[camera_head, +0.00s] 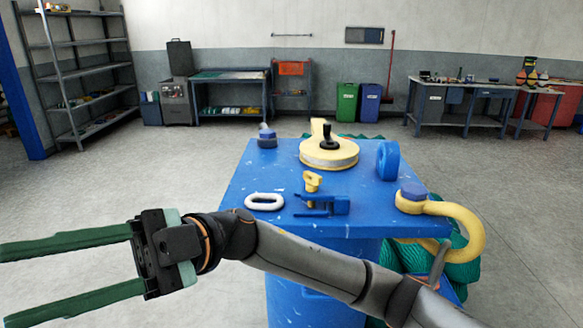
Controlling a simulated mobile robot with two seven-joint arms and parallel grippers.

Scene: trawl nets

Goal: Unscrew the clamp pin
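A small yellow pin with a flat, holed head (312,181) stands at the blue clamp (326,206) near the front middle of the blue table (255,178); it looks like the clamp pin. Its lower part is hidden, so I cannot tell how far it is screwed in. My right arm comes in from the lower right and crosses in front of the table. Its gripper (10,284) is at the far left, open and empty, with long green fingers pointing left, away from the clamp. My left gripper is not in view.
Green netting (462,262) lies behind the right side. The surrounding floor is open.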

